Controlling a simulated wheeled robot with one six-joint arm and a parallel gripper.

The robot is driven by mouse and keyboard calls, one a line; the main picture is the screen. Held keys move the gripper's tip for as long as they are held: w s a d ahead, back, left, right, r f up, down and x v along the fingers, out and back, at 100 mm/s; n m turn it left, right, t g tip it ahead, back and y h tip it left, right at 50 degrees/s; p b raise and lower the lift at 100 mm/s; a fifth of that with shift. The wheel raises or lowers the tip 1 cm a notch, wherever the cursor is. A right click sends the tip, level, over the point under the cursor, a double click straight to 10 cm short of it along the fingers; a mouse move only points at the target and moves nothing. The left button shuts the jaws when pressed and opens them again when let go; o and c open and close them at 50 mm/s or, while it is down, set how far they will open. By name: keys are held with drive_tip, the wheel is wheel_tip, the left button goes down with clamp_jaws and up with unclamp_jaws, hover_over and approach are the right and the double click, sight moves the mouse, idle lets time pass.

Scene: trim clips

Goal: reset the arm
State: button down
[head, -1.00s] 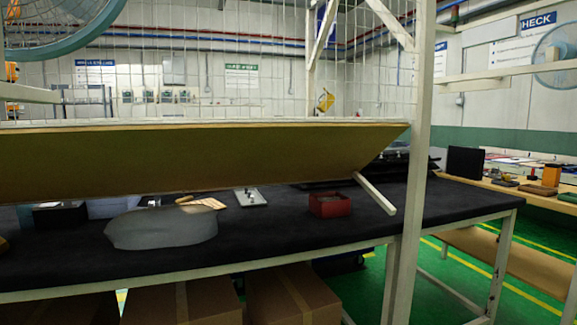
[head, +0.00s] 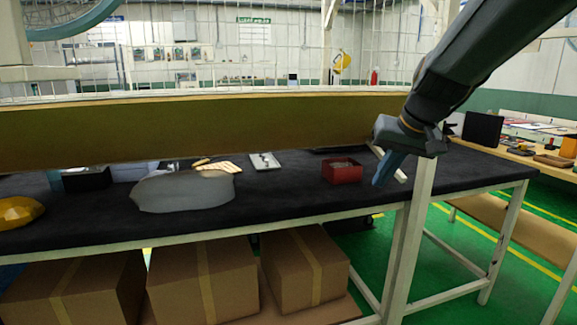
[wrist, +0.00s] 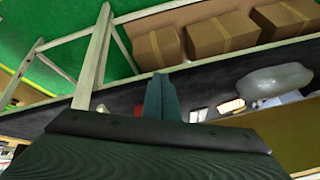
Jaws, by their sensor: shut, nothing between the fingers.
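A red box (head: 343,170) stands on the dark tabletop (head: 285,200) just left of my gripper in the head view. The gap between my gripper and the table cannot be judged.
A tan overhead shelf (head: 200,130) spans above the table. A grey rounded lump (head: 183,191), a yellow object (head: 18,211) and a white plate (head: 264,161) lie on the tabletop. Cardboard boxes (head: 203,275) stand below. A white upright (head: 413,225) rises beside my gripper.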

drive_tip(key=s+a+f+g+h+p, duration=0.1)
drive_tip(key=s+f+g, duration=0.2)
drive_tip(key=s+f, duration=0.6)
drive_tip(key=s+a+f+n+g+p, duration=0.1)
drive_tip(key=s+f+g, duration=0.1)
drive_tip(key=s+f, duration=0.8)
drive_tip(key=s, duration=0.5)
drive_tip(key=shift+g+h, duration=0.4)
drive_tip(key=shift+a, duration=0.1)
